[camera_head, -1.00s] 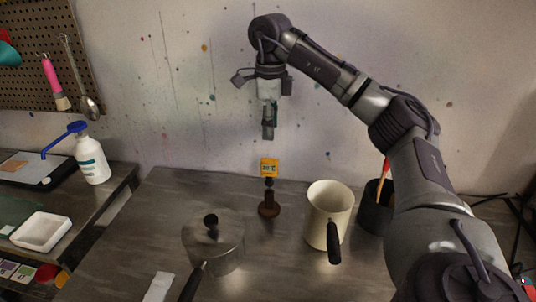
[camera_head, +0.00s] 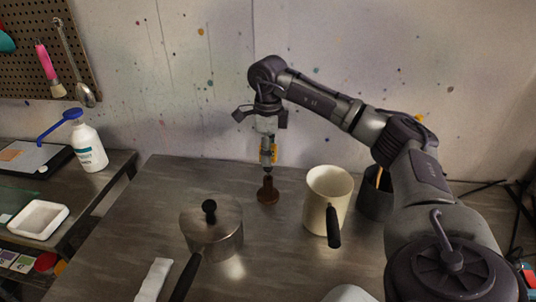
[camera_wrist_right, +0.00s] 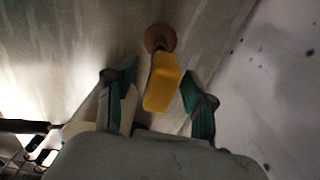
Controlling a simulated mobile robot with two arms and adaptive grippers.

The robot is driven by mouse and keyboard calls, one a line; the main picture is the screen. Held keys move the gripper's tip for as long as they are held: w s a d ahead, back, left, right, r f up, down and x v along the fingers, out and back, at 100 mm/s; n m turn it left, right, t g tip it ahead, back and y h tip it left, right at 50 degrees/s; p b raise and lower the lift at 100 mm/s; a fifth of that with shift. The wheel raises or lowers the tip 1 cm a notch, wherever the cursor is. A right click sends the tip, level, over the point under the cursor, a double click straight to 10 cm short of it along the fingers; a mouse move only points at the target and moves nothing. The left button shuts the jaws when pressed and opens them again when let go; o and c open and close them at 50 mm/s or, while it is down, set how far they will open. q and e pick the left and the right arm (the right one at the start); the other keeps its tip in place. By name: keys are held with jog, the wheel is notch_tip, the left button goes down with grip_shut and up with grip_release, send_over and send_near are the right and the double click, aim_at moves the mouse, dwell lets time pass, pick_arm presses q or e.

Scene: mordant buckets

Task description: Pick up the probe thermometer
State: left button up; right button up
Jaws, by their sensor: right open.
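The probe thermometer (camera_wrist_right: 163,82) has a yellow head and stands upright in a round brown stand (camera_head: 268,192) near the back of the table. In the head view its yellow head (camera_head: 274,153) is mostly hidden behind my right gripper (camera_head: 267,158). The right wrist view shows my right gripper (camera_wrist_right: 158,92) open, with its green-padded fingers on either side of the yellow head and gaps visible. The base of the stand (camera_wrist_right: 160,39) shows beyond the head. My left gripper is not in view.
A lidded steel pot (camera_head: 211,230) stands front left of the stand, and a cream pot (camera_head: 328,203) with a black handle stands to its right. A white bottle (camera_head: 88,148) stands on the left bench.

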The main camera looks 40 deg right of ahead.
jog(key=shift+f, duration=0.55)
jog(key=shift+c, duration=0.2)
grip_shut()
jog(key=shift+r, duration=0.1)
